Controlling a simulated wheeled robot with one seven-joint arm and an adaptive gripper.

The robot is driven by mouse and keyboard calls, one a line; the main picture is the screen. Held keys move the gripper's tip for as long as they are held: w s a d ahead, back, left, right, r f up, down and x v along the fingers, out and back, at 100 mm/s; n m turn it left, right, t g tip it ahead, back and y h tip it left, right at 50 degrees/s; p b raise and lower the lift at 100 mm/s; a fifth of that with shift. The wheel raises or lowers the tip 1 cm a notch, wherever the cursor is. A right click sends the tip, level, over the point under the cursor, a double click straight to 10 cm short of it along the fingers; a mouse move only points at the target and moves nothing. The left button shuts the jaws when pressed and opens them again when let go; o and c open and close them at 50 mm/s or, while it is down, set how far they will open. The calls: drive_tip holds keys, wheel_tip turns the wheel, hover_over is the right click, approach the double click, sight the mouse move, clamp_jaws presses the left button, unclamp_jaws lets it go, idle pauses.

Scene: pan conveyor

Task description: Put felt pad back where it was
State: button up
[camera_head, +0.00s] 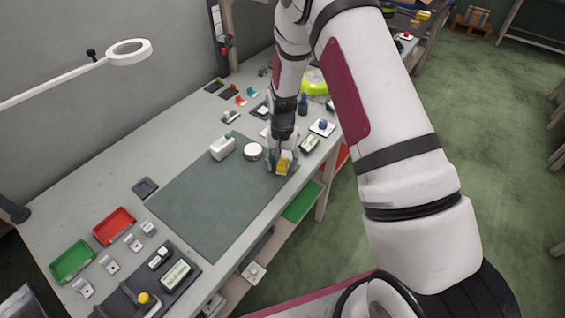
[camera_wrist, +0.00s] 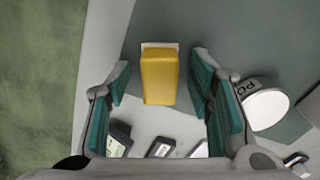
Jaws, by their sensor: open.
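A yellow block (camera_wrist: 160,78) with a pale strip at its far edge lies on the dark green mat near the mat's right end; it may be the felt pad, but I cannot be sure. It also shows in the head view as a small yellow piece (camera_head: 283,164). My gripper (camera_wrist: 160,88) is open, with one teal-padded finger on each side of the block and a gap on both sides. In the head view my gripper (camera_head: 281,160) is low over the mat, partly hiding the block.
A round white tin (camera_head: 252,151) and a white bottle (camera_head: 222,146) stand close to the left of my gripper. Several small devices, one a grey-green box (camera_head: 310,144), sit beyond it. The mat's middle (camera_head: 205,200) is clear. Red (camera_head: 114,226) and green (camera_head: 72,260) trays are far left.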

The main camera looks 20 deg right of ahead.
wheel_tip(320, 180, up, 12)
drive_tip(key=b, duration=0.1)
wheel_tip(320, 180, up, 12)
drive_tip(key=n+t, duration=0.1)
drive_tip(key=n, duration=0.1)
hover_over(282, 161)
drive_tip(key=s, duration=0.5)
drive_tip(key=s+r+n+t, duration=0.2)
drive_tip(key=s+r, duration=0.5)
drive_tip(key=s, duration=0.4)
drive_tip(key=s+r+n+t, duration=0.2)
drive_tip(key=s+r, duration=0.6)
drive_tip(key=s, duration=0.4)
drive_tip(key=shift+s, duration=0.2)
